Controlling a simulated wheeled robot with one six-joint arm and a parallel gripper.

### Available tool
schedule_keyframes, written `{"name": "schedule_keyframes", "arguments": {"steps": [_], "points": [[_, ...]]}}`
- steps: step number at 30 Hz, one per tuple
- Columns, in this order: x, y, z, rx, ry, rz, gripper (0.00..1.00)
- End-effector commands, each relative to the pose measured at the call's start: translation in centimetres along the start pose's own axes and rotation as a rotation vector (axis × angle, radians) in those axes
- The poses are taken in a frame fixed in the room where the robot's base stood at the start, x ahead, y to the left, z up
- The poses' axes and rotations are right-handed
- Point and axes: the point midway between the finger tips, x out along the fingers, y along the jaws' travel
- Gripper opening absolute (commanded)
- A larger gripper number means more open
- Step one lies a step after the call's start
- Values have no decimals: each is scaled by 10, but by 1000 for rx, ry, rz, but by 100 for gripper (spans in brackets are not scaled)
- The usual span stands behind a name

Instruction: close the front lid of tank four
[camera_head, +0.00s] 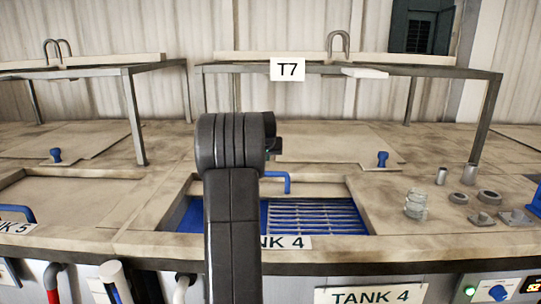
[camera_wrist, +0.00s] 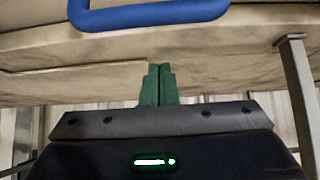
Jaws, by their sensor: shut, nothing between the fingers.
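The opening's left part is behind my arm. In the wrist view, a blue handle (camera_wrist: 150,16) spans the top of the picture. My gripper (camera_wrist: 158,72) has its green fingers shut together and empty, below that handle in the picture and apart from it. In the head view my arm hides the fingertips.
A metal frame (camera_head: 490,105) with a T7 sign (camera_head: 287,69) stands behind the opening. A glass jar (camera_head: 416,204) and several small metal parts lie to the right. Tank five's lid (camera_head: 80,200) is at the left. A blue knob (camera_head: 382,159) stands behind.

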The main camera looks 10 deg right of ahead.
Motion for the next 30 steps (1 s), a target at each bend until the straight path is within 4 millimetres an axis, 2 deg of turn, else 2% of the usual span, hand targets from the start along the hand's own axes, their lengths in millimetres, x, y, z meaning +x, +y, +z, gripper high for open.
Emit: {"name": "schedule_keyframes", "arguments": {"steps": [7, 10, 18, 30], "points": [[45, 0, -1, 0, -3, 1, 0], [33, 0, 10, 1, 0, 0, 0], [23, 0, 30, -1, 0, 1, 0], [21, 0, 34, 0, 1, 0, 0]]}}
